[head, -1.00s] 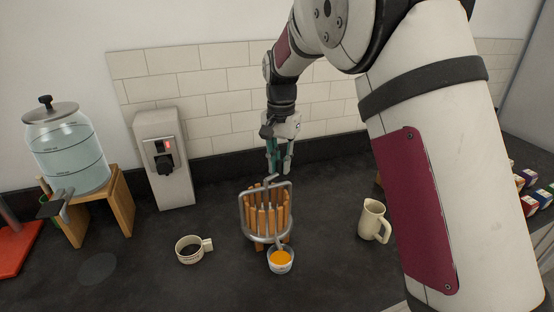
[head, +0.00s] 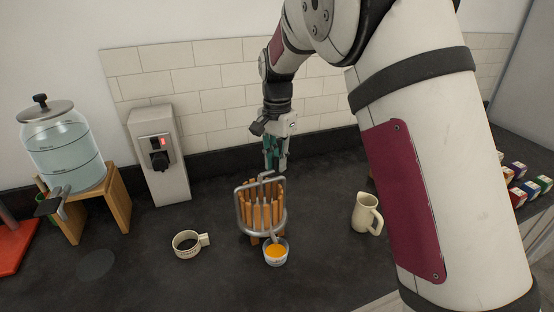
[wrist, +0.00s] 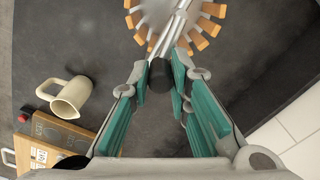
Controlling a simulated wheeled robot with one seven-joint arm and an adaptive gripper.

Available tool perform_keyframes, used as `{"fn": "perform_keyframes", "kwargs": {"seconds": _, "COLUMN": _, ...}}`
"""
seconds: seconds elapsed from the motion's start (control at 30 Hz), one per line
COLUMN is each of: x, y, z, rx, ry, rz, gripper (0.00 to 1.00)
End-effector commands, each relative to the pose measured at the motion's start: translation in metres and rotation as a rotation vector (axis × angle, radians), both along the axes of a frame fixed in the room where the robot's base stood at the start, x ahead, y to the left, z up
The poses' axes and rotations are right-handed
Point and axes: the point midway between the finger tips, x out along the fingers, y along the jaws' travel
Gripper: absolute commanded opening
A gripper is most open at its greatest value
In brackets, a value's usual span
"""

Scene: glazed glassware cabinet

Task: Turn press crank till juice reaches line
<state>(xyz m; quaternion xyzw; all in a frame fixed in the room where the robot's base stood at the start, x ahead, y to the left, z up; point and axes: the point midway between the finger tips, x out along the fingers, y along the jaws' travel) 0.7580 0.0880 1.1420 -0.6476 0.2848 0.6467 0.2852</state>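The juice press (head: 262,210) stands on the dark counter, with a ring of orange-brown wooden slats in a grey metal frame. Its crank (head: 266,177) is on top, and its dark handle knob (wrist: 160,76) shows in the wrist view. My gripper (head: 275,165), with teal finger pads, is above the press. In the wrist view its fingers (wrist: 160,70) are closed in on both sides of the knob. A small clear cup (head: 275,258) under the spout holds orange juice (head: 274,251). I cannot make out a fill line on it.
A cream mug (head: 187,244) stands left of the press and a cream pitcher (head: 366,213) right of it. A dispenser (head: 158,155) and a water jar (head: 65,150) on a wooden stand are at the left. Small boxes (head: 520,185) lie at the far right.

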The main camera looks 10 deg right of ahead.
Motion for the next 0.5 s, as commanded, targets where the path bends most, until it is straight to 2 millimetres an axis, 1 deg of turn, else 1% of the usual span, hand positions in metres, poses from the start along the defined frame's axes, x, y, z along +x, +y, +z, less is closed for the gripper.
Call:
{"fn": "perform_keyframes", "kwargs": {"seconds": 0.03, "x": -0.003, "y": -0.003, "z": -0.005, "rx": -0.006, "ry": 0.016, "rz": 0.000, "gripper": 0.29}}
{"fn": "perform_keyframes", "kwargs": {"seconds": 0.07, "x": -0.003, "y": -0.003, "z": -0.005, "rx": -0.006, "ry": 0.014, "rz": 0.000, "gripper": 0.35}}
{"fn": "perform_keyframes", "kwargs": {"seconds": 0.1, "x": -0.003, "y": -0.003, "z": -0.005, "rx": -0.006, "ry": 0.014, "rz": 0.000, "gripper": 0.38}}
{"fn": "perform_keyframes", "kwargs": {"seconds": 0.37, "x": -0.001, "y": -0.001, "z": -0.002, "rx": -0.003, "ry": 0.006, "rz": 0.000, "gripper": 0.38}}
{"fn": "perform_keyframes", "kwargs": {"seconds": 0.5, "x": 0.000, "y": -0.001, "z": 0.007, "rx": -0.001, "ry": 0.001, "rz": 0.000, "gripper": 0.38}}
